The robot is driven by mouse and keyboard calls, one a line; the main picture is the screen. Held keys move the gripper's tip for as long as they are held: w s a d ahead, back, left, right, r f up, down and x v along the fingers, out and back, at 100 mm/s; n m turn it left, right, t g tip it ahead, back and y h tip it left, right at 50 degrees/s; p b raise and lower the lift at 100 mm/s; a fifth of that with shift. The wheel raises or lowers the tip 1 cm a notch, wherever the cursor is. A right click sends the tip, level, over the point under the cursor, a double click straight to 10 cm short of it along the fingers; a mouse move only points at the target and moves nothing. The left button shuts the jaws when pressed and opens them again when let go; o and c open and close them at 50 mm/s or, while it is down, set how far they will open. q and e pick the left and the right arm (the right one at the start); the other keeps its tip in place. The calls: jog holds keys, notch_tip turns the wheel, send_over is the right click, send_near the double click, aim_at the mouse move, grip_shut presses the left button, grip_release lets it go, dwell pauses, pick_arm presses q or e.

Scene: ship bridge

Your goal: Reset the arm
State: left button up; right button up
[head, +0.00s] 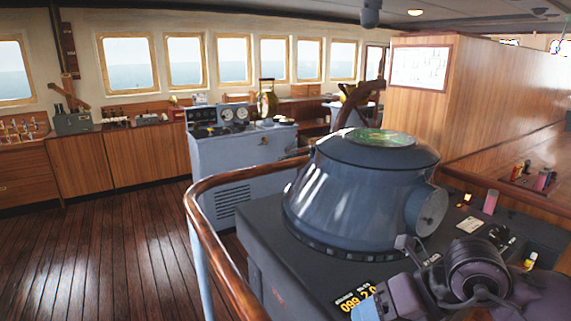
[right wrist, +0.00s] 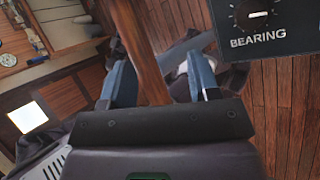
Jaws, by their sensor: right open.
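My right arm (head: 470,275) reaches in at the lower right of the head view, over the front of the dark console. In the right wrist view my right gripper (right wrist: 160,78) is open, with its two blue fingers apart. A brown wooden handrail (right wrist: 144,50) shows in the gap between the fingers and runs out of sight behind the gripper body. I cannot tell how far it is from the fingers. No held object shows. My left gripper is not in view.
The console (head: 285,265) carries a large blue-grey domed instrument (head: 355,195) and a lit numeric display (head: 356,299). A curved wooden handrail (head: 213,255) borders it at left. A BEARING knob (right wrist: 251,14) shows close by in the wrist view. Plank floor (head: 110,250) is clear at left.

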jog(key=s+a+r+m+t+y, duration=0.3)
jog(key=a+r+m+t+y, duration=0.15)
jog(key=r+y, duration=0.6)
jog(key=w+d+f+m+t+h, duration=0.2)
jog(key=d+m+t+h, duration=0.45)
jog(key=m, duration=0.45)
jog(key=w+d+f+m+t+h, duration=0.2)
jog(key=d+m+t+h, duration=0.5)
jog(key=m, duration=0.5)
jog(key=s+d+f+m+g+h, duration=0.2)
jog(key=d+f+m+g+h, duration=0.15)
jog(key=f+m+h, duration=0.45)
jog(key=s+f+m+g+y, duration=0.2)
jog(key=s+f+g, duration=1.2)
jog(key=s+f, duration=0.4)
jog(key=w+f+t+y, duration=0.1)
jog(key=w+f+t, duration=0.6)
jog(key=f, duration=0.4)
jog(key=shift+w+d+n+t, duration=0.15)
jog(key=shift+w+n+t, duration=0.15)
jog(key=shift+t, duration=0.45)
